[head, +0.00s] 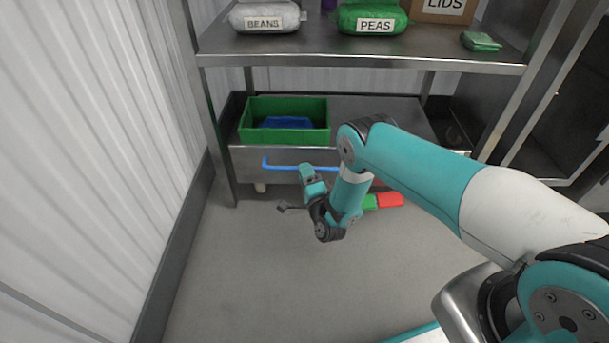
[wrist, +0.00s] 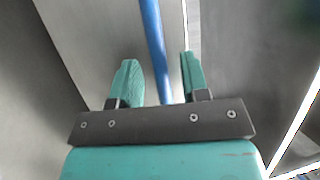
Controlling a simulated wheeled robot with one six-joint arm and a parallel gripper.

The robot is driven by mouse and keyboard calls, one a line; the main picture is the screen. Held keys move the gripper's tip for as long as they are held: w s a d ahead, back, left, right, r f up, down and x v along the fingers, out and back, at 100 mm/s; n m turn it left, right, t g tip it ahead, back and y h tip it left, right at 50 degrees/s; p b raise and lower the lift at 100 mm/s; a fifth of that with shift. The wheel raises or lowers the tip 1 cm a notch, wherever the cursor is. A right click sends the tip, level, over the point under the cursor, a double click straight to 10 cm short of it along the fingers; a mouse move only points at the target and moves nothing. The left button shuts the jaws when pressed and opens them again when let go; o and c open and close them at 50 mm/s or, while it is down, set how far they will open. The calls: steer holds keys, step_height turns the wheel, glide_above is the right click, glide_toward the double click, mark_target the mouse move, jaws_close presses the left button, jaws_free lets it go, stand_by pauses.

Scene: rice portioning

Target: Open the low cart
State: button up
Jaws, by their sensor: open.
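The low cart (head: 250,160) is a grey metal box on casters under the steel shelf. Its front panel carries a blue bar handle (head: 283,167), partly hidden behind my arm. My gripper (head: 307,172) is at the handle, in front of the cart. In the wrist view, my gripper (wrist: 157,72) is open with its two teal fingers apart. The blue handle (wrist: 152,40) runs lengthwise between the fingers, nearer the left one by the tips. I see no clear contact, and its depth between the fingers is hard to tell.
A green bin (head: 252,128) with something blue inside stands on the cart's left. The shelf (head: 310,48) above holds beans (head: 264,17), peas (head: 372,17) and a lids box (head: 443,8). A ribbed wall (head: 100,130) is at the left. The floor (head: 240,270) in front is clear.

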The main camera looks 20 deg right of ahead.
steer(key=shift+b+x, duration=0.35)
steer(key=shift+x, duration=0.8)
